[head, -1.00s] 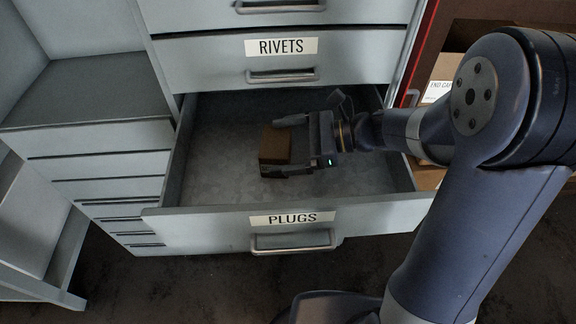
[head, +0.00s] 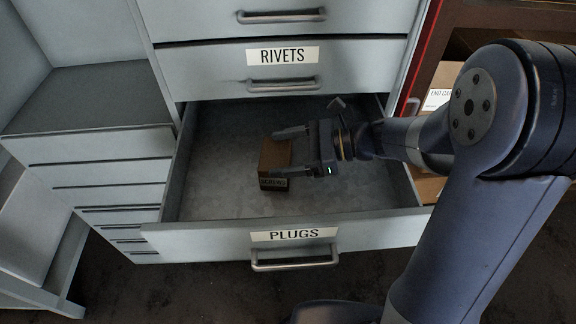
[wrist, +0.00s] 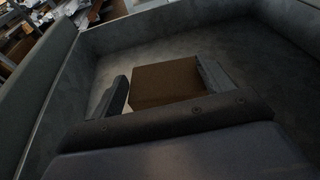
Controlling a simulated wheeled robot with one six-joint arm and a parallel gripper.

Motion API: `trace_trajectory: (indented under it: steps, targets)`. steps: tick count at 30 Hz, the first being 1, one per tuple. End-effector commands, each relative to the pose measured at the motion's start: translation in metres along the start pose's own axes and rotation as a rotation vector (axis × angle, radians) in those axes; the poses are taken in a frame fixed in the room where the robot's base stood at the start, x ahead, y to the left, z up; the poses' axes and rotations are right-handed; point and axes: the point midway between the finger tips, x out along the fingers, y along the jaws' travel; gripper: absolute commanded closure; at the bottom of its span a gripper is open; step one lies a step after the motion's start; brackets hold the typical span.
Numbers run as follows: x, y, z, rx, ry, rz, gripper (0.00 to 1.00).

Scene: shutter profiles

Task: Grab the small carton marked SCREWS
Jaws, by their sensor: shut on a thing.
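The small brown carton (head: 274,154) stands inside the open drawer marked PLUGS (head: 220,232). A dark label on its front face appears to read SCREWS, in small print. My gripper (head: 284,153) reaches in from the right and is shut on the carton, one finger on its far side and one on its near side. In the wrist view the carton (wrist: 165,82) sits between the two fingers, close against the right one. A thin gap seems to show by the left finger. The carton's underside is hidden, so I cannot tell whether it touches the drawer floor.
The shut RIVETS drawer (head: 215,72) is just above and behind the open drawer. Drawer walls surround the carton; the floor to its left is bare. Another carton (head: 440,92) stands on the right-hand shelf. A grey cabinet (head: 90,95) is at left.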

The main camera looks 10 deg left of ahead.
Motion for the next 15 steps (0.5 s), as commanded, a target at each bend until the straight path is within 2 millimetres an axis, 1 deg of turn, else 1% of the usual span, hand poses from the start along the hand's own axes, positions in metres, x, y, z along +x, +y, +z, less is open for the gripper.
trace_trajectory:
  steps: [1, 2, 3, 4, 5, 6, 7, 8, 9, 10, 11, 15]
  targets:
    - [0.006, 0.033, -0.043, 0.038, 0.126, 0.122, 0.54]
    - [0.005, 0.033, -0.041, 0.038, 0.126, 0.121, 0.54]
    - [0.004, 0.032, -0.038, 0.037, 0.126, 0.121, 0.58]
    - [0.003, 0.032, -0.034, 0.036, 0.126, 0.121, 0.58]
    - [0.002, 0.032, -0.03, 0.035, 0.126, 0.121, 0.63]
    - [0.0, 0.031, -0.023, 0.034, 0.126, 0.121, 0.69]
    - [-0.002, 0.031, -0.017, 0.033, 0.127, 0.12, 0.69]
    - [-0.003, 0.03, -0.011, 0.034, 0.127, 0.12, 0.75]
    - [-0.006, 0.029, -0.002, 0.033, 0.126, 0.119, 0.76]
    - [-0.007, 0.029, 0.004, 0.032, 0.126, 0.118, 0.79]
    - [-0.009, 0.029, 0.01, 0.034, 0.127, 0.119, 0.99]
    - [-0.017, 0.026, 0.036, 0.032, 0.125, 0.116, 1.0]
